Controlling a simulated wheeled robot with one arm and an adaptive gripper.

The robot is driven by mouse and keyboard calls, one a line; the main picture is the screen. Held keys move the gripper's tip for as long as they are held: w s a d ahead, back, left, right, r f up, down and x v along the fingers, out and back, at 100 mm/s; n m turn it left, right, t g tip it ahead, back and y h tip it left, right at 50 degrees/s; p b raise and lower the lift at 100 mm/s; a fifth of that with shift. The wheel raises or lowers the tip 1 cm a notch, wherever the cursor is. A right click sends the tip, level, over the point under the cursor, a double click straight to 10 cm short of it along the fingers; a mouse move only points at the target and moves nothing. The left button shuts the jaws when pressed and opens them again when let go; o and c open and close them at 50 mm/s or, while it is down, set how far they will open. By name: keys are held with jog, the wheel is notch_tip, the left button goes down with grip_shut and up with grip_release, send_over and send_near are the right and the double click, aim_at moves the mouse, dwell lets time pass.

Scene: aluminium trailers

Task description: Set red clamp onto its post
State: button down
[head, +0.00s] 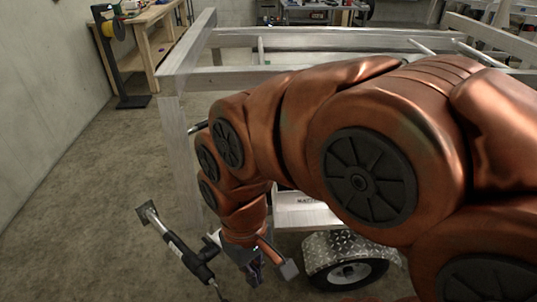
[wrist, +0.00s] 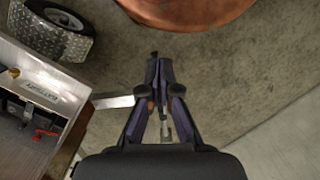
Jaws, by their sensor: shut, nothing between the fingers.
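A small red part, likely the red clamp (wrist: 42,134), lies at the left of the wrist view, inside or on the edge of an open aluminium box (wrist: 60,98) with lettering on its side. A black block (wrist: 15,140), likely a battery, sits beside it. A small brass-coloured piece (wrist: 14,72) shows higher up; I cannot tell whether it is the post. My gripper (wrist: 158,68) is shut and empty, over the floor to the right of the box. In the head view my gripper (head: 253,274) hangs low, in front of the trailer. The red clamp is hidden there.
The aluminium trailer frame (head: 190,83) stands close ahead, with a wheel under a diamond-plate fender (head: 330,247). A black and grey jack-like bar (head: 178,246) sticks out left of my gripper. A wooden workbench (head: 150,45) stands at the far left. The left floor is clear.

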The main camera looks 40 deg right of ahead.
jog(key=w+d+r+n+t+y, duration=0.1)
jog(key=w+d+r+n+y, duration=0.15)
jog(key=w, duration=0.75)
jog(key=w+d+r+n+t+y, duration=0.15)
jog(key=w+r+n, duration=0.25)
jog(key=w, duration=0.5)
jog(key=w+d+n, duration=0.2)
jog(key=w+d, duration=0.6)
jog(key=d, duration=0.4)
jog(key=s+d+f+n+t, duration=0.1)
jog(key=d+f+t, duration=0.15)
jog(key=d, duration=1.05)
jog(key=s+d+f+n+t, duration=0.1)
jog(key=d+f, duration=0.2)
jog(key=d, duration=1)
jog(key=p+x, duration=0.1)
jog(key=x, duration=0.2)
jog(key=p+x, duration=0.2)
jog(key=x, duration=0.2)
jog(key=p+x, duration=0.1)
jog(key=x, duration=0.3)
jog(key=shift+s+d+f, duration=0.3)
jog(key=shift+d+f, duration=0.05)
jog(key=shift+f, duration=0.1)
jog(key=shift+d+f+p, duration=0.15)
jog(key=shift+f+p, duration=0.2)
jog(key=shift+f, duration=0.25)
